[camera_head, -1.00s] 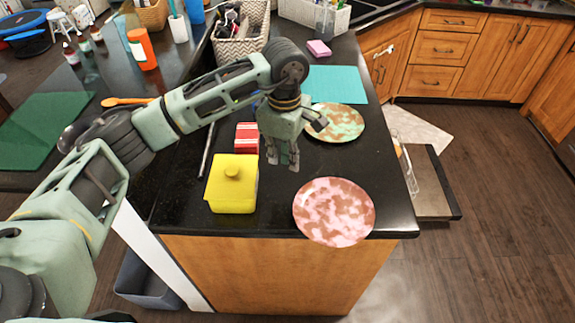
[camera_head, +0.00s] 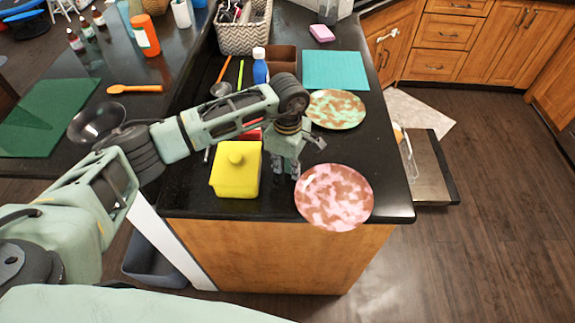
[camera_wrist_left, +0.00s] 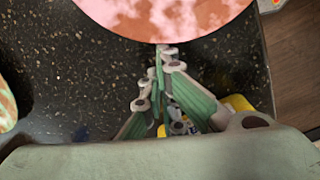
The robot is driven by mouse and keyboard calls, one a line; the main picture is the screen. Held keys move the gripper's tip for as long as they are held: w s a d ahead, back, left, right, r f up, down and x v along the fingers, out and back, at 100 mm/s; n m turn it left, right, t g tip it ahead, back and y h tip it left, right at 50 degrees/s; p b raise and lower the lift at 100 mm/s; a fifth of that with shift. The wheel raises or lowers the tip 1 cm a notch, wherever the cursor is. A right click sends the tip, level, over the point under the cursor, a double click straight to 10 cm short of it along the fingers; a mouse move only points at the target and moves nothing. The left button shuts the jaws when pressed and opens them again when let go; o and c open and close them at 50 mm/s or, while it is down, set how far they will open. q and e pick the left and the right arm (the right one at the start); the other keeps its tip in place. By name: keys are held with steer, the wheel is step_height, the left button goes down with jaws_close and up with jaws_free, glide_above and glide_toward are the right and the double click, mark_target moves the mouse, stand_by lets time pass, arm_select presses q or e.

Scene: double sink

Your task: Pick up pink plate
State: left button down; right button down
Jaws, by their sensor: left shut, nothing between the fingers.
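The pink plate (camera_head: 334,198), mottled pink and brown, lies at the front edge of the black counter and slightly overhangs it. My left gripper (camera_head: 287,177) points down just left of the plate, between it and the yellow lidded box (camera_head: 236,178). In the left wrist view the fingers (camera_wrist_left: 167,50) are shut with nothing between them. Their tips are at the near rim of the pink plate (camera_wrist_left: 165,15); I cannot tell whether they touch it. My right gripper is not in view.
A green-brown plate (camera_head: 336,109) and a teal mat (camera_head: 335,70) lie behind. A red item partly hides behind my left arm. A blue bottle (camera_head: 260,66) and basket (camera_head: 244,30) stand farther back. Counter right of the pink plate is clear.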

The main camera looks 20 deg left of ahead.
arm_select(q)
steer(key=d+b, duration=0.2)
steer(key=d, duration=0.1)
steer(key=shift+s+d+f, duration=0.1)
steer(key=shift+s, duration=0.1)
steer(key=shift+d, duration=0.15)
